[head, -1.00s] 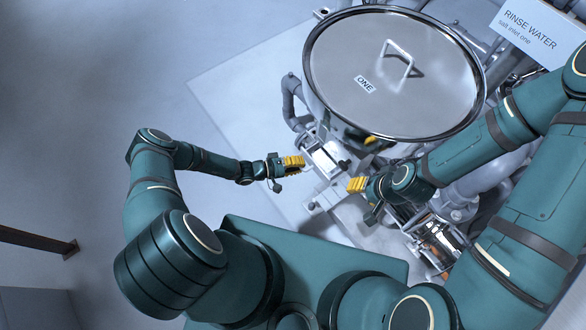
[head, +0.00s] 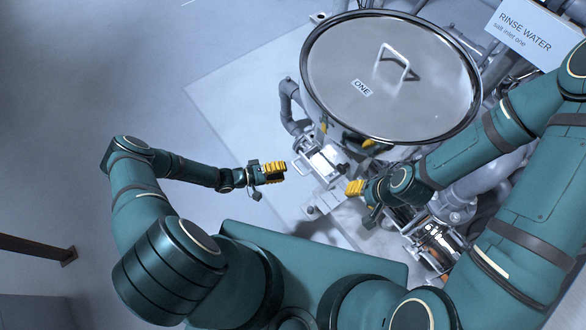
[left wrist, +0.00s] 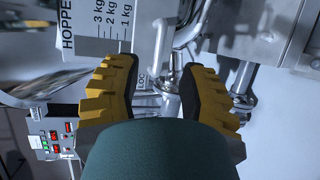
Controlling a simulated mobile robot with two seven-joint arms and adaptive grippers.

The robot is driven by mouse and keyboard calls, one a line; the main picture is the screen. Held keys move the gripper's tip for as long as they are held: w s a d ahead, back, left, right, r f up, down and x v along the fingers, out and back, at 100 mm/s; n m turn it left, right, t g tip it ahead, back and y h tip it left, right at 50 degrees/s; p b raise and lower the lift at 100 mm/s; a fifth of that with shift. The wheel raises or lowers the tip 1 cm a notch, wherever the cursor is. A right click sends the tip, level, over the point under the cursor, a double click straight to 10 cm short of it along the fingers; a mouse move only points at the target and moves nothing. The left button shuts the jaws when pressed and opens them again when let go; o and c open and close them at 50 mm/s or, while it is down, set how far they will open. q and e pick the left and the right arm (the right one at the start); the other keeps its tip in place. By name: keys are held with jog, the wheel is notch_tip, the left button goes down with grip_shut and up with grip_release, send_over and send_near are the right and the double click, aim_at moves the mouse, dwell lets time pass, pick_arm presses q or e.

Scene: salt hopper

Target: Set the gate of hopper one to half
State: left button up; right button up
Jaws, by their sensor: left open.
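Hopper one (head: 340,70) is a steel drum with a round lid marked ONE, at the upper middle of the head view. A pale metal fitting (head: 322,163) sits under its front edge; I cannot tell the gate's setting. My left gripper (head: 274,172) has yellow ribbed fingers and is just left of this fitting, apart from it. In the left wrist view its fingers (left wrist: 160,72) are spread with nothing gripped between them. A white plate (left wrist: 118,25) marked HOPPER, 3 kg, 2 kg, 1 kg is beyond them. My right gripper (head: 355,187) is right of the fitting; its opening is unclear.
Grey pipes (head: 290,105) run beside the hopper. A RINSE WATER sign (head: 525,35) is at the upper right. A small panel with lit displays (left wrist: 55,140) shows in the left wrist view. Open floor (head: 130,65) lies to the left.

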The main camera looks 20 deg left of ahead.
pick_arm(q)
jog(key=v, duration=0.6)
dwell(0.4)
jog(key=s+d+r+m+g+y, duration=0.4)
jog(key=s+d+r+g+y, duration=0.1)
jog(key=d+g, duration=0.35)
notch_tip(320, 180, up, 13)
jog(key=s+d+t+y, duration=0.1)
jog(key=d+t+y, duration=0.1)
jog(key=y, duration=0.3)
jog(key=shift+s+d+f+m, duration=0.2)
jog(key=shift+s+m, duration=0.1)
jog(key=shift+m, duration=0.1)
pick_arm(e)
jog(key=shift+c, duration=0.4)
dwell(1.6)
